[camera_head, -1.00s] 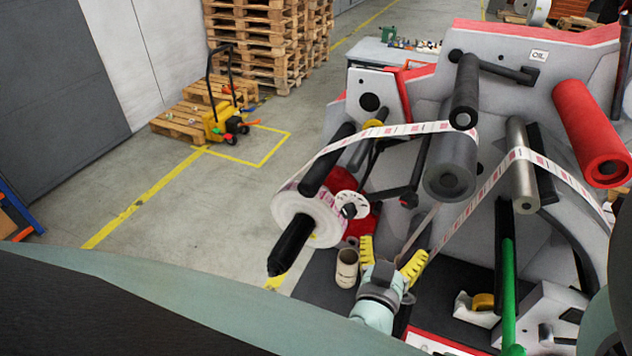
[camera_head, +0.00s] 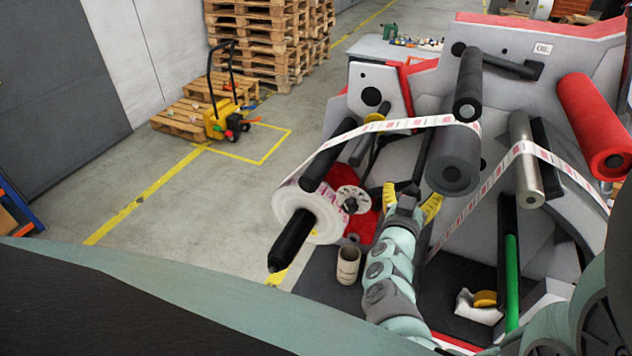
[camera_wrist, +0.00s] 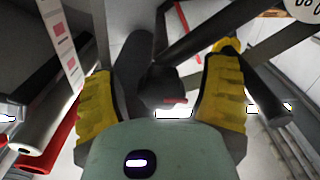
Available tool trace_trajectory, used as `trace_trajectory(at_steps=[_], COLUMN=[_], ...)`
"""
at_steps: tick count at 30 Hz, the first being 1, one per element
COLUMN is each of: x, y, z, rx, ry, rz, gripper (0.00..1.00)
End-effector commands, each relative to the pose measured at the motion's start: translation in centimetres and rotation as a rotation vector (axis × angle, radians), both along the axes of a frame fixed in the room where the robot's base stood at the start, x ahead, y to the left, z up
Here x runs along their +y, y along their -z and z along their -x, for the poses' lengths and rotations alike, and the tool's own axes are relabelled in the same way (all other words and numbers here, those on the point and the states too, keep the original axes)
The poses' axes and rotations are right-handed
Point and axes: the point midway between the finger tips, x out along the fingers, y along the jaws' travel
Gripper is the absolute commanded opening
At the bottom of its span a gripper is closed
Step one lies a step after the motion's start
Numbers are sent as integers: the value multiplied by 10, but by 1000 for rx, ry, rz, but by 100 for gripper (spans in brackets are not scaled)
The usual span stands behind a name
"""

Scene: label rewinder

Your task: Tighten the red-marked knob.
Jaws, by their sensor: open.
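A dark knob (camera_wrist: 162,82) with a small red mark on its near edge sits between my gripper's fingers in the wrist view. In the head view, the knob is mostly hidden by my gripper (camera_head: 411,198). My gripper has yellow ribbed fingers and is open. In the wrist view the fingers stand on both sides of the knob, with a visible gap on the right; I cannot tell whether the left finger touches it.
A label roll (camera_head: 306,208) on a black shaft is left of my gripper, with a label web running above it. A grey roller (camera_head: 455,160) is close on the right. A cardboard core (camera_head: 347,265) stands below left. Steel and red rollers are further right.

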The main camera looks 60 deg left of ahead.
Motion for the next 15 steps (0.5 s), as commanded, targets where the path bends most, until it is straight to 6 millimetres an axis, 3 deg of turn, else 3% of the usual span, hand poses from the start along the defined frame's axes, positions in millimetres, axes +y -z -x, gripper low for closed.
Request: trace_trajectory(at_steps=[8, 15], x=[0, 0], y=[0, 0], z=[-1, -1], rx=[1, 0], ry=[1, 1], rz=[0, 0], gripper=[76, 52])
